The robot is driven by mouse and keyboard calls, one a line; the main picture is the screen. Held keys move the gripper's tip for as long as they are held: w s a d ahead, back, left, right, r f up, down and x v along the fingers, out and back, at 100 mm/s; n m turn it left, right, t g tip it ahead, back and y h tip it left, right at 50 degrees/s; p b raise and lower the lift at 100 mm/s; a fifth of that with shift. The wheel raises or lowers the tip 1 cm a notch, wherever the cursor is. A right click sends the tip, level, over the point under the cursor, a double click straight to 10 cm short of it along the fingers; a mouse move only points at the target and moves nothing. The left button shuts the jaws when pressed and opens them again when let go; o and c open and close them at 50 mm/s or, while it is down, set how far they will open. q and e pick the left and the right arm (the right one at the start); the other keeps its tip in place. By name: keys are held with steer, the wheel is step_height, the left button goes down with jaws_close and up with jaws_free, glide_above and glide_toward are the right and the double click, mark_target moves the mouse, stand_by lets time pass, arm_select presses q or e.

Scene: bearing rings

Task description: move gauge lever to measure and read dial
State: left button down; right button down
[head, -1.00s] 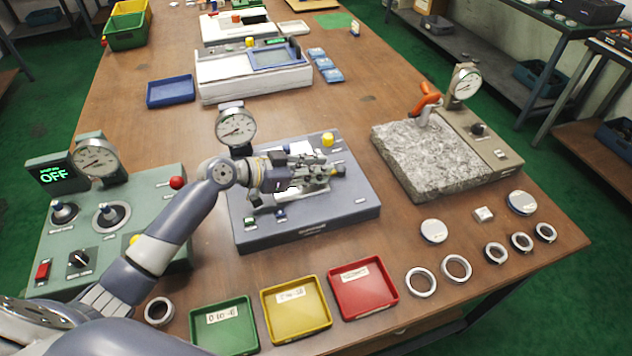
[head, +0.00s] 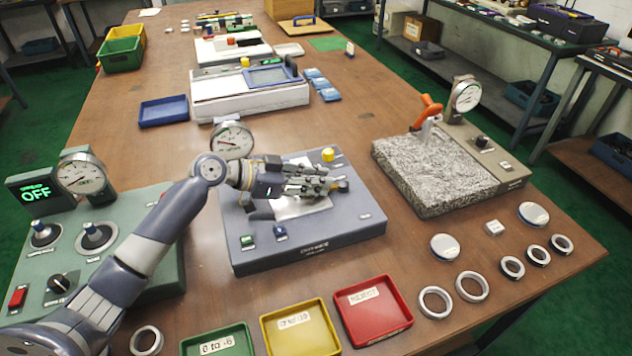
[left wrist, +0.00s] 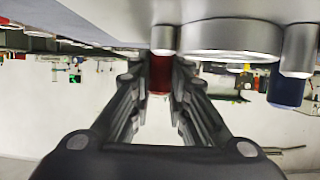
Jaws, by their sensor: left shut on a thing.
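The grey gauge station (head: 300,238) stands mid-table, with a round white dial (head: 231,141) at its back left. The dial's reading is too small to tell. My left gripper (head: 338,186) is low over the station's top, right of the dial, and covers part of it. In the left wrist view the fingers (left wrist: 160,88) are shut on a dark red cylindrical grip (left wrist: 160,72). The grip hangs below a silver collar; I cannot tell in the head view which part this is. A silver round part (left wrist: 232,42) and a blue post (left wrist: 287,88) are beside it. My right gripper is not in view.
Left is a green console (head: 125,232) with another dial (head: 80,174). Right is a granite block (head: 430,170) with an orange handle and a dial. Green, yellow and red trays (head: 373,310) line the front. Several rings (head: 471,286) lie at front right.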

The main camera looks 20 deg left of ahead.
arm_select(q)
steer(key=c, duration=1.5)
jaws_free()
steer(key=v, duration=1.2)
steer(key=shift+f, duration=0.1)
